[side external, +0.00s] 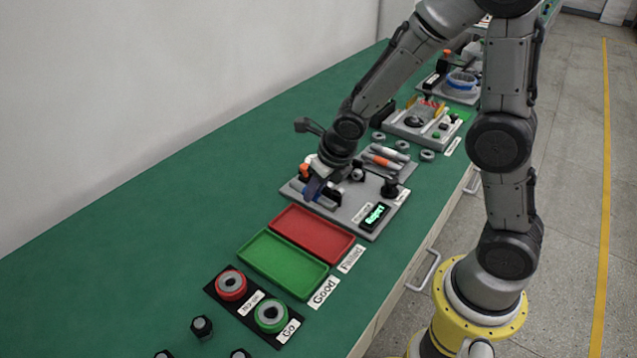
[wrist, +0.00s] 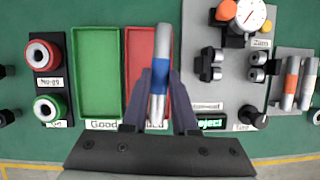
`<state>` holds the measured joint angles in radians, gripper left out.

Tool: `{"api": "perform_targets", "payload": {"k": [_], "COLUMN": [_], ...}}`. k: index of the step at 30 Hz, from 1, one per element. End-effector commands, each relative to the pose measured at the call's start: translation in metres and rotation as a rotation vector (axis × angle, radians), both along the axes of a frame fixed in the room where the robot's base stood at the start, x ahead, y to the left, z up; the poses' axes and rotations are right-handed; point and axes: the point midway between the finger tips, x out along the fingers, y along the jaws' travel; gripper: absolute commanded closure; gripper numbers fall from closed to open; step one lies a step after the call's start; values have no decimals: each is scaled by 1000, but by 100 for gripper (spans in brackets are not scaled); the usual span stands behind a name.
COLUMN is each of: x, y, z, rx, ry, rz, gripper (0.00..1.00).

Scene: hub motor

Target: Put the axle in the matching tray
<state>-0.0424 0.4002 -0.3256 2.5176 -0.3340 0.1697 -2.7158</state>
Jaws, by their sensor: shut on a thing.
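My gripper (side external: 314,196) is shut on the axle, a grey rod with a blue band (wrist: 160,72). In the wrist view, the rod lies between the two fingers (wrist: 160,105) and points away from the gripper base. It overlaps the red tray (wrist: 134,48) in that picture. In the side view, my gripper is over the left part of the grey test plate (side external: 353,223), behind the red tray (side external: 315,235). The green tray (side external: 283,263), labelled "Good", sits beside the red one. Both trays look empty. A display (side external: 375,217) on the plate glows green with "Reject".
Two ring gauges, red (side external: 231,284) and green (side external: 271,314), stand on a black board near the green tray. A dial gauge (wrist: 249,14) and black supports (wrist: 258,66) are on the plate. More rods (wrist: 291,82) lie in a holder beyond. Bare green bench lies left of the trays.

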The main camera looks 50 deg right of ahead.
Motion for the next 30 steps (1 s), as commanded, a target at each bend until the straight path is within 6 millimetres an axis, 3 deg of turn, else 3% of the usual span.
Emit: {"api": "perform_targets", "payload": {"k": [4,30], "x": [-2,-7], "y": [8,17], "z": [-10,-27], "rx": [3,15], "ry": [0,-4], "rz": [42,69], "gripper": [100,100]}}
